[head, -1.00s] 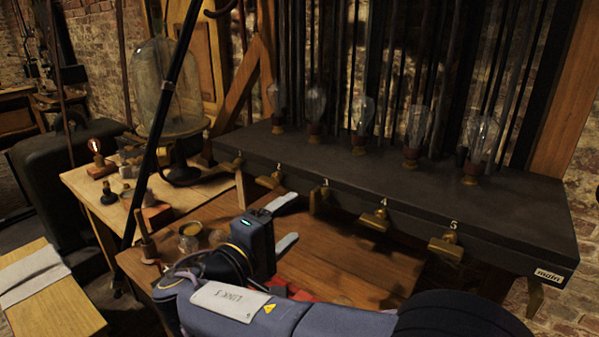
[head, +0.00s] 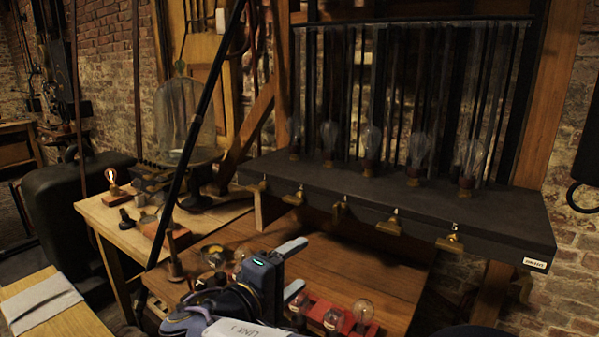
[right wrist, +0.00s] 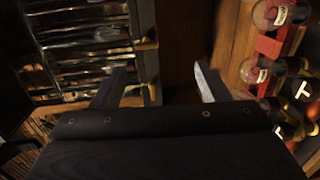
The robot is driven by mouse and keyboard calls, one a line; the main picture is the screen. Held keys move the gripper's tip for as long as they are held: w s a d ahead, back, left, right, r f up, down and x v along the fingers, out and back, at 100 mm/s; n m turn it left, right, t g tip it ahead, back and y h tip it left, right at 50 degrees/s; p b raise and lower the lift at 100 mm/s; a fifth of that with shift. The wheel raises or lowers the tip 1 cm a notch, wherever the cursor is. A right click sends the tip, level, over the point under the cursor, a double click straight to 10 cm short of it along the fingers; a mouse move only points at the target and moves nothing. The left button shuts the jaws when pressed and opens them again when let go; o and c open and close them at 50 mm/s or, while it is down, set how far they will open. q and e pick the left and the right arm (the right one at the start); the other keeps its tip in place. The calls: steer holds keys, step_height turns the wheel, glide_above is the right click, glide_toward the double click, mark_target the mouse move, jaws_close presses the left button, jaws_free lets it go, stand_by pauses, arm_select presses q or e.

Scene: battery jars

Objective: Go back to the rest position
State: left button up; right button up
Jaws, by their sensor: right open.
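My right gripper (head: 296,268) is over the wooden table in front of the dark bench in the head view. Its two pale fingers stand apart with nothing between them. In the right wrist view its fingers (right wrist: 162,88) are also apart and empty. A red rack (head: 345,318) with several glass bulbs or jars lies on the table just right of the gripper, apart from it. The rack also shows at the right of the right wrist view (right wrist: 268,46). My left gripper is not in the head view.
The dark bench (head: 400,205) carries several glass bulbs and brass switches along its front edge. A side table (head: 125,238) at left holds a lit bulb (head: 111,177) and a glass bell jar (head: 185,115). A dark slanted pole (head: 190,145) stands left of the gripper. The wooden tabletop (head: 385,285) is partly clear.

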steer(key=s+d+f+m+g+y+p, duration=0.15)
steer(key=s+d+f+g, duration=0.3)
steer(key=d, duration=0.65)
steer(key=s+d+f+m+g+y+p, duration=0.1)
steer(key=s+d+f+m+g+y, duration=0.3)
steer(key=d, duration=0.7)
steer(key=s+f+m+y+p, duration=0.2)
steer(key=s+m+y, duration=0.4)
steer(key=s, duration=0.9)
steer(key=shift+s+y, duration=0.35)
steer(key=shift+y, duration=0.5)
steer(key=shift+s+a+m+t, duration=0.25)
steer(key=shift+a+m, duration=0.05)
steer(key=shift+m, duration=0.35)
